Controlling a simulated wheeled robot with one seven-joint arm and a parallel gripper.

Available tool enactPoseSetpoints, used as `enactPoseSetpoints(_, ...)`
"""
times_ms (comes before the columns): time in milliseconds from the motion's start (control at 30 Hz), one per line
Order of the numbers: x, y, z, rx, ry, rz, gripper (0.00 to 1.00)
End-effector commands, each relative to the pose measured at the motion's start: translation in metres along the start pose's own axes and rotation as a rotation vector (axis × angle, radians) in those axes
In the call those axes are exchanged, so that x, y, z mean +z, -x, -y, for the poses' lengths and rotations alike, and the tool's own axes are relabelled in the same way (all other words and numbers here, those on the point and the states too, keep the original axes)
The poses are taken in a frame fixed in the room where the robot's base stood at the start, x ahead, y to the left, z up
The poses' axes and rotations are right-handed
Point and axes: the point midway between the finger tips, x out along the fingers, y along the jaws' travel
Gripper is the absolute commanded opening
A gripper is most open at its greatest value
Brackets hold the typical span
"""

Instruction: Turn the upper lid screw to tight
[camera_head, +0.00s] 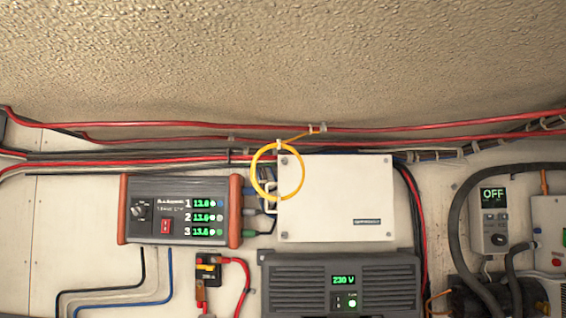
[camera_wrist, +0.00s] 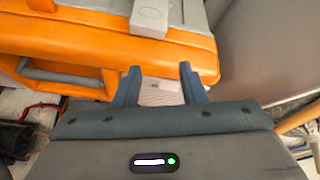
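The white box with a flat lid (camera_head: 340,200) is mounted on the wall in the head view. A small dark screw (camera_head: 284,160) shows at the lid's upper left corner, and another screw (camera_head: 284,235) at its lower left corner. They are too small for me to tell how tight either is. A yellow ring (camera_head: 302,183) hangs over the lid's left edge, close to the upper screw. My gripper (camera_wrist: 160,70) shows only in the wrist view. Its two blue-grey fingers are apart with nothing gripped between them. The white box is not in the wrist view.
Left of the box is a three-channel charger (camera_head: 180,209); below it, an inverter (camera_head: 338,284) reading 230 V. Red cables (camera_head: 200,125) run above. A control unit reading OFF (camera_head: 492,217) is at right. An orange case (camera_wrist: 80,35) lies ahead of my fingers.

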Motion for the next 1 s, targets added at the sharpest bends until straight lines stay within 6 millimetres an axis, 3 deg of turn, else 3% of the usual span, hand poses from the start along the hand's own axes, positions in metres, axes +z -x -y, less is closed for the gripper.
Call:
enactPoseSetpoints(33, -0.029, 0.009, -0.003, 0.009, 0.032, -0.045, 0.38)
enactPoseSetpoints(200, -0.114, 0.046, -0.016, 0.061, 0.13, -0.186, 0.38)
enactPoseSetpoints(500, -0.242, 0.125, -0.023, 0.198, 0.283, -0.429, 0.38)
enactPoseSetpoints(800, -0.333, 0.223, 0.001, 0.38, 0.414, -0.673, 0.38)
enactPoseSetpoints(1000, -0.361, 0.285, 0.026, 0.491, 0.472, -0.807, 0.38)
